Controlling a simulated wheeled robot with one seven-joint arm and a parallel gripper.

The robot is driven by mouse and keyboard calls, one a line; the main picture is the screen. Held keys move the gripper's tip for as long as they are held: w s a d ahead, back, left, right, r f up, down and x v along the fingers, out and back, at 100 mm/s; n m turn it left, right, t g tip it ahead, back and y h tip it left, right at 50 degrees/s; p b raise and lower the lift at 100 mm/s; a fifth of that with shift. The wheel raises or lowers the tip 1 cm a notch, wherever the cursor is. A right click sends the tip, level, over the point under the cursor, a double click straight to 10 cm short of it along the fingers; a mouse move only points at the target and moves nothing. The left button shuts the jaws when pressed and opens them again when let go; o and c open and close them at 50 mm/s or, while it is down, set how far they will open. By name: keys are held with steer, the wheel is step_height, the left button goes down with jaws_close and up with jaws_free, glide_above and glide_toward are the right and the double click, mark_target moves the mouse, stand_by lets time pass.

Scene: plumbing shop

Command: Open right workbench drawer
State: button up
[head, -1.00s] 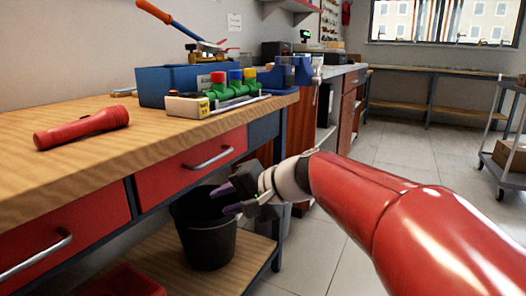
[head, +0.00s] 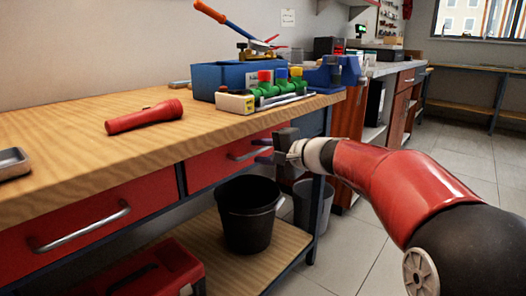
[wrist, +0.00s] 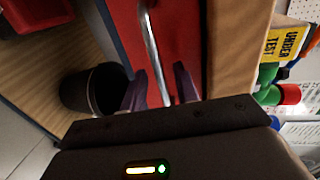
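The right workbench drawer (head: 213,171) has a red front and looks shut under the wooden top. Its silver bar handle (head: 237,157) runs along the front, its right part hidden behind my gripper. My gripper (head: 262,149) is at the right end of this handle. In the wrist view the two dark purple fingers of my gripper (wrist: 160,88) are apart, and the handle (wrist: 152,40) lies between them. I cannot tell whether either finger touches it. The red drawer front (wrist: 184,40) lies beyond the fingers.
The left drawer (head: 90,222) has its own handle. A black bucket (head: 248,213) and a red toolbox (head: 150,278) stand on the lower shelf. On the bench top (head: 60,130) are a red flashlight (head: 144,116) and a blue bin (head: 215,78). Open floor lies to the right.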

steer(key=shift+c, duration=0.4)
jaws_close()
